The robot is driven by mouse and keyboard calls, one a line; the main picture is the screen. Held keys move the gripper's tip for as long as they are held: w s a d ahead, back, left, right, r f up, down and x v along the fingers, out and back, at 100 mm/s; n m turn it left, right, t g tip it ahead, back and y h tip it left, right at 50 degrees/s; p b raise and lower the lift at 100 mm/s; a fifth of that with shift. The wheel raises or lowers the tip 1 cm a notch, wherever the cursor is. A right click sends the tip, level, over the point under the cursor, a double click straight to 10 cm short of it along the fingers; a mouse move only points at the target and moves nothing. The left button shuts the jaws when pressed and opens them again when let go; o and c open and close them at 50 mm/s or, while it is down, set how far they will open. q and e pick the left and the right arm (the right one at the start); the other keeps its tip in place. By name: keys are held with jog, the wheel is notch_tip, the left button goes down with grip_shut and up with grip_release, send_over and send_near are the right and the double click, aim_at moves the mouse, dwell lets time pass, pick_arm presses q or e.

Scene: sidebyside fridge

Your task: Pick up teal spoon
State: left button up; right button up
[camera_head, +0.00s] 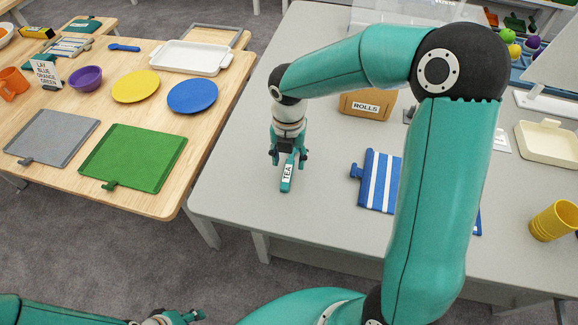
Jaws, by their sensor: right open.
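My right gripper (289,158) points down over the grey table, open, with its fingers on either side of the upper end of a narrow teal item (286,184). This item has a white label reading "TEA" and lies under the gripper near the table's left edge. Its upper end is hidden by the gripper, so I cannot tell whether it is the teal spoon or whether the fingers touch it. My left gripper (192,317) is at the bottom edge, low over the floor and away from the tables; its jaw state is unclear.
A blue-and-white striped board (378,182) and a box marked "ROLLS" (368,106) lie to the right. The wooden table (225,99) at left holds plates, boards and a blue spoon (124,47). A floor gap separates the tables.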

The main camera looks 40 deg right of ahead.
aim_at(289, 166)
jog(key=shift+f, duration=1.35)
grip_shut()
jog(key=shift+r, duration=0.2)
